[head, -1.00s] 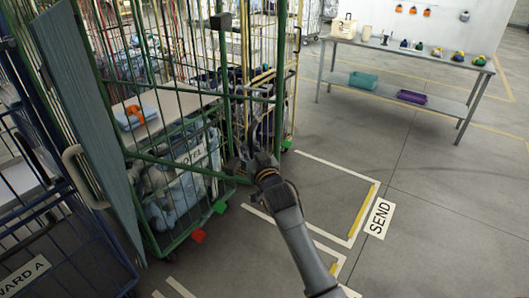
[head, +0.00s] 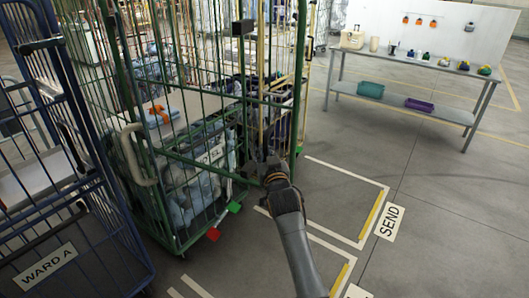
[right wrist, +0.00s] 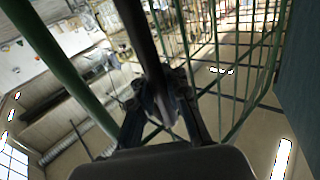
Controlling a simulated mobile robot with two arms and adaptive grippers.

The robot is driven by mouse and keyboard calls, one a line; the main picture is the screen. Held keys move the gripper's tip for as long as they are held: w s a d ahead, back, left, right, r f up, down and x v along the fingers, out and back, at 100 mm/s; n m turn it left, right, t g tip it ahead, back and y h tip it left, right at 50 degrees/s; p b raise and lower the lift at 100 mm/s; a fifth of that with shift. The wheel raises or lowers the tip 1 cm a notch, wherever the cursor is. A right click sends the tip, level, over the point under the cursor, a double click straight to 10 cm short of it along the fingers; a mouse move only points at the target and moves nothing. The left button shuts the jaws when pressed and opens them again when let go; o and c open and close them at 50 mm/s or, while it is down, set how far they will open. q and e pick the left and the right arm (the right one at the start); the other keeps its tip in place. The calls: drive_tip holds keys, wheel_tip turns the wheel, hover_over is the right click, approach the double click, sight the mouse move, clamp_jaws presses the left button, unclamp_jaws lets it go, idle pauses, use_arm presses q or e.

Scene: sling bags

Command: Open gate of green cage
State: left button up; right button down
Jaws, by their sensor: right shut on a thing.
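The green cage (head: 180,243) stands left of centre in the head view, with bagged bundles behind its bars. Its barred green front, with a lower bar and a tall right post (head: 299,80), faces me. A black box (head: 243,27) sits high on a green upright. My right gripper (head: 264,165) is at the low right part of this front. In the right wrist view its fingers (right wrist: 164,98) are closed around a dark bar (right wrist: 143,35), with green bars close on both sides. Whether this bar belongs to the gate is unclear. My left gripper is out of view.
A blue cage marked WARD A (head: 45,268) stands close on the left. A table (head: 405,62) with small items stands at the back right. The floor around the SEND marking (head: 389,222) is clear.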

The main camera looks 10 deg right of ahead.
drive_tip(key=c, duration=1.4)
unclamp_jaws()
drive_tip(key=shift+s+d, duration=0.1)
drive_tip(key=shift+d, duration=0.25)
drive_tip(key=shift+o, duration=0.4)
drive_tip(key=shift+s+d, duration=0.1)
drive_tip(key=shift+s, duration=0.05)
drive_tip(key=shift+s+a, duration=0.1)
drive_tip(key=shift+a, duration=0.15)
drive_tip(key=shift+s, duration=0.35)
drive_tip(key=s, duration=1.1)
drive_tip(key=shift+a, duration=0.1)
